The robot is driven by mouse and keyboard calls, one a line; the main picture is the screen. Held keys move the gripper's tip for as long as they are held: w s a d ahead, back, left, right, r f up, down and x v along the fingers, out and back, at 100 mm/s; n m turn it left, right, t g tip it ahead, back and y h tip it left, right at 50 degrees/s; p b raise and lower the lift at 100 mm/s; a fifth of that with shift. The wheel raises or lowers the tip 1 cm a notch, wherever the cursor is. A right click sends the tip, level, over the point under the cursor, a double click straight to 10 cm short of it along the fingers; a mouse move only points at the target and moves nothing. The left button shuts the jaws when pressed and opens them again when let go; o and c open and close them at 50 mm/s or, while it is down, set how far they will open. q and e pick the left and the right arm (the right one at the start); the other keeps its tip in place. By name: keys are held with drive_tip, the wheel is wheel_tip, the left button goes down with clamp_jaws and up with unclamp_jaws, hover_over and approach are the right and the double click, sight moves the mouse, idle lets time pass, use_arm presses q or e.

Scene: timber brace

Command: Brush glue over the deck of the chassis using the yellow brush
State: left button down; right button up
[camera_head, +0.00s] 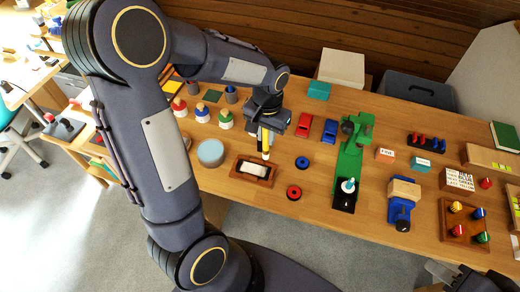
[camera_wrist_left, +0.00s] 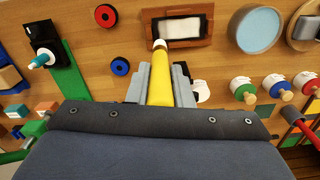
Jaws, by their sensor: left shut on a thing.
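My left gripper (camera_head: 266,128) is shut on the yellow brush (camera_head: 266,144). The brush points down with its pale tip just above or at the far right edge of a brown wooden tray (camera_head: 240,177); I cannot tell if it touches.
A light-blue round tub (camera_head: 211,153) stands left of the tray. Blue (camera_head: 302,162) and red (camera_head: 294,192) rings lie to its right.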

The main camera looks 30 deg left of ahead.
sight(266, 154)
use_arm(q)
drive_tip(key=shift+f, duration=0.2)
wheel_tip(266, 154, down, 7)
drive_tip(key=b, duration=0.5)
drive_tip(key=shift+r+b, duration=0.2)
drive_tip(key=shift+b, duration=0.15)
drive_tip(key=shift+f+b, duration=0.85)
drive_tip(key=shift+f, duration=0.2)
idle(0.4)
drive_tip(key=shift+s+a, duration=0.95)
drive_tip(key=shift+a, duration=3.05)
drive_tip(key=shift+w+d+r, duration=0.1)
drive_tip(key=shift+w+d, duration=0.2)
drive_tip(key=shift+d, duration=1.05)
drive_tip(key=shift+w+d+f, duration=0.1)
drive_tip(key=shift+w+d, duration=0.25)
drive_tip(key=shift+d, duration=0.95)
drive_tip(key=shift+w+d+r, duration=0.1)
drive_tip(key=shift+w+d, duration=0.2)
drive_tip(key=shift+d, duration=1.05)
drive_tip(key=s+a, duration=0.2)
drive_tip(key=a, duration=0.5)
drive_tip(key=shift+a, duration=0.4)
